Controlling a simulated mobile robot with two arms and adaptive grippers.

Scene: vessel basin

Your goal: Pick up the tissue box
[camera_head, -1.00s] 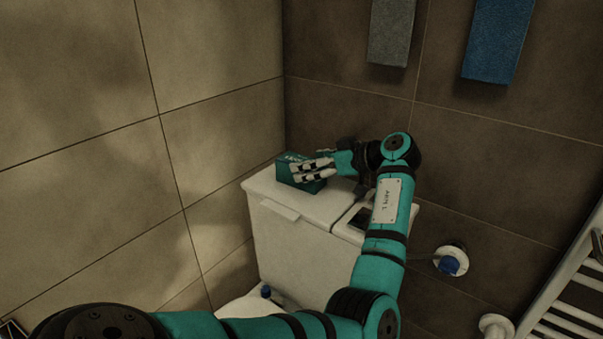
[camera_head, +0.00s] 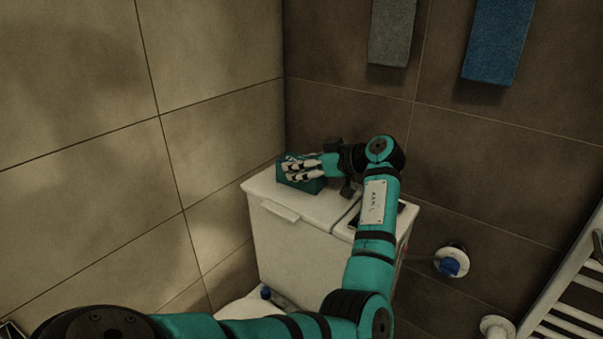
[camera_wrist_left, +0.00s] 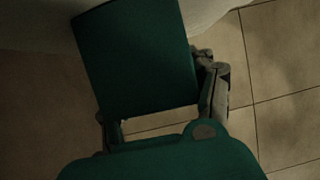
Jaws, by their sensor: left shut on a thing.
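The tissue box (camera_head: 311,186) is a teal box at the left part of the white cabinet top in the head view. My left gripper (camera_head: 297,168) reaches it from the right and is shut on it, its fingers lying across the box and partly covering it. In the left wrist view the tissue box (camera_wrist_left: 136,55) fills the upper middle as a dark green block, with gripper finger parts (camera_wrist_left: 165,115) showing on both sides of it. I cannot tell whether the box is clear of the cabinet top. My right gripper is not in view.
The white cabinet (camera_head: 300,240) stands in the tiled corner, walls close behind and to the left. A grey towel (camera_head: 391,32) and a blue towel (camera_head: 497,40) hang above. A blue-capped wall fitting (camera_head: 450,264) and a towel radiator (camera_head: 570,290) are at the right.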

